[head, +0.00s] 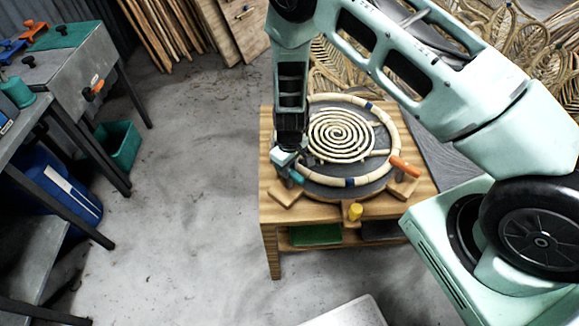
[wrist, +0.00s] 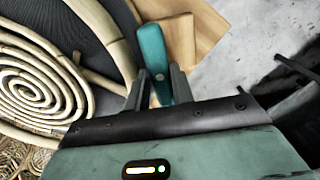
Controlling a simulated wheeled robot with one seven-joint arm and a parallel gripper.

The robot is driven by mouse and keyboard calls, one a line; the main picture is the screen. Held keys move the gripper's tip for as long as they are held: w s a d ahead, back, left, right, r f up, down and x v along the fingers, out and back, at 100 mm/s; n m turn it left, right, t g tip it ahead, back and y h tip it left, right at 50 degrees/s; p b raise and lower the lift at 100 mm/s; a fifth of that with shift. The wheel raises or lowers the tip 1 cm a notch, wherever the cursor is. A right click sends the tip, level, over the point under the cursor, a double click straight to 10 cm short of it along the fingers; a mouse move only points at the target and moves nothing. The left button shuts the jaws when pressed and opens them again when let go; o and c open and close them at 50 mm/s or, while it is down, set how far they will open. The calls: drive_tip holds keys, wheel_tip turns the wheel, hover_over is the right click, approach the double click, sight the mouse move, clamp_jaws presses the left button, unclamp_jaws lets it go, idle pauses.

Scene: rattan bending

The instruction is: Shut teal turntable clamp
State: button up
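In the head view my gripper (head: 289,168) is low at the left front edge of the round turntable (head: 376,179), with the teal clamp (head: 296,177) showing just beside the fingers. The base of the clamp is partly hidden by the gripper.
A rattan spiral (head: 340,136) lies on the turntable inside a pale ring. An orange clamp (head: 404,166) sits at the ring's right, and a yellow knob (head: 355,211) at the wooden table's (head: 268,225) front.

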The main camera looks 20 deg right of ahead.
drive_tip(key=shift+m, duration=0.3)
drive_tip(key=m+b, duration=0.2)
drive_tip(key=m, duration=0.1)
drive_tip(key=shift+f, duration=0.1)
drive_tip(key=m+b, duration=0.2)
drive_tip(key=m, duration=0.3)
drive_tip(key=m+b, duration=0.1)
drive_tip(key=m, duration=0.8)
drive_tip(key=shift+m, duration=0.3)
idle(0.4)
drive_tip(key=o, duration=1)
drive_tip(key=shift+r, duration=0.2)
